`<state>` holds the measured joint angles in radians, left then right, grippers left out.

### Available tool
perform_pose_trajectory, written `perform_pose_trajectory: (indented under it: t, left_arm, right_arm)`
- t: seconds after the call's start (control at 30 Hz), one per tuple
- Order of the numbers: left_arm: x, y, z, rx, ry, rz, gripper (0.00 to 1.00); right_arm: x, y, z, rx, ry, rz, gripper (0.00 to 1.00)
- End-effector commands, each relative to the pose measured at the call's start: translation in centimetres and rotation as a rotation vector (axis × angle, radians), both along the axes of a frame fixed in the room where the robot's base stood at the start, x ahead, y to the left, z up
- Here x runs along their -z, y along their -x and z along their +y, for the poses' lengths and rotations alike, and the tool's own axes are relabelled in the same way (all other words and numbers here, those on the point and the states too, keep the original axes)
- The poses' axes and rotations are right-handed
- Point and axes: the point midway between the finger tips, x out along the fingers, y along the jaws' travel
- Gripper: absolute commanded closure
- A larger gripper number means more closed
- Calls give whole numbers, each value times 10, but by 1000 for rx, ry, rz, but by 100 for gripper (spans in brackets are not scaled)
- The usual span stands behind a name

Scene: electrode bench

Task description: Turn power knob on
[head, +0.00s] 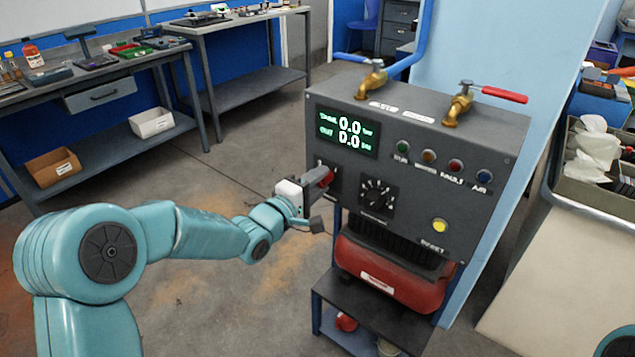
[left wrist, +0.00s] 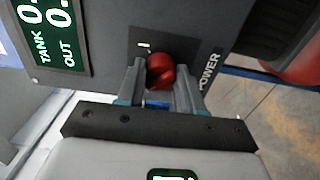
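The red power knob (head: 326,178) is on the front of the dark control panel (head: 470,195), below the display. It shows large in the left wrist view (left wrist: 160,70), beside the word POWER. My left gripper (head: 318,186) is at the knob, with one finger on each side of it. In the left wrist view the fingers (left wrist: 160,80) close in on the knob with no clear gap, so the gripper looks shut on it. The display (head: 347,131) is lit and reads 0.0 on both lines. My right gripper is out of view.
A black selector dial (head: 377,197) and a yellow reset button (head: 439,226) are right of the knob. Brass taps (head: 371,82) stand on top of the box. A red tank (head: 385,275) is below. Workbenches (head: 100,75) line the back left; the floor between is clear.

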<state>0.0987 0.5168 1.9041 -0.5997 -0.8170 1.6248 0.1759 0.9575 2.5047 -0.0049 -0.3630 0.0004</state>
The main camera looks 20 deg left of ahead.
Motion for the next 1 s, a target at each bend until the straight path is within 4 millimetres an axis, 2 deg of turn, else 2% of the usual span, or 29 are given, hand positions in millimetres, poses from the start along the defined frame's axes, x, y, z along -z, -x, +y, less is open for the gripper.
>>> perform_pose_trajectory:
  t: [0.23,0.47,1.0]
  left_arm:
    - [1,0,0,0,-24,-9,94]
    - [3,0,0,0,-132,-50,94]
    - [4,0,0,-1,-599,-219,94]
  right_arm:
    - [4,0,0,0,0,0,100]
    - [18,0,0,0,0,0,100]
    - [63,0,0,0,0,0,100]
